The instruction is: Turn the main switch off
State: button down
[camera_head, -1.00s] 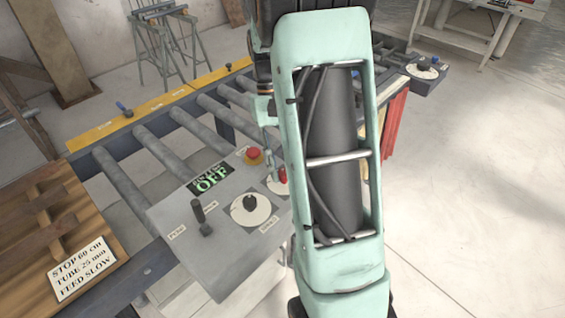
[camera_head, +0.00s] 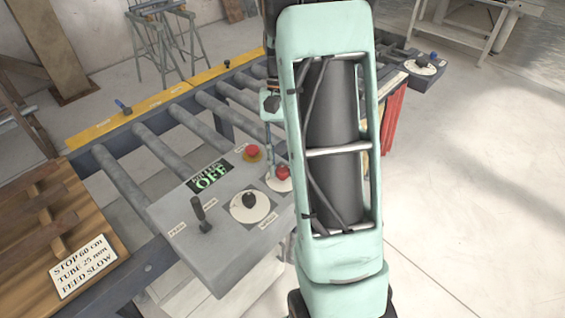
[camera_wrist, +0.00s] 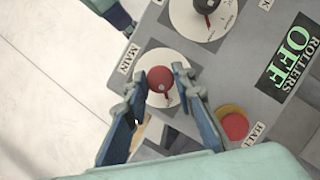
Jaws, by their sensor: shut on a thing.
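The main switch is a red knob (camera_wrist: 160,78) on a round white dial (camera_wrist: 158,57), beside a label reading MAIN in the wrist view. A small pale mark shows on the knob. My gripper (camera_wrist: 161,84) has one blue-grey finger on each side of the knob and is shut on it. In the head view the red knob (camera_head: 283,171) shows at the right edge of the control panel (camera_head: 215,255), partly beside my arm. One finger is visible there; the rest of the gripper is hidden by the arm.
A red stop button (camera_wrist: 235,126) stands close to my right finger. A second dial with a dark knob (camera_head: 249,200), a lever (camera_head: 202,213) and a display reading ROLLERS OFF (camera_head: 209,177) share the panel. A roller conveyor (camera_head: 160,150) runs behind it.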

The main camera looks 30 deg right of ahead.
jog(key=c, duration=1.7)
grip_release()
jog(key=shift+o, duration=0.2)
jog(key=v, duration=1.2)
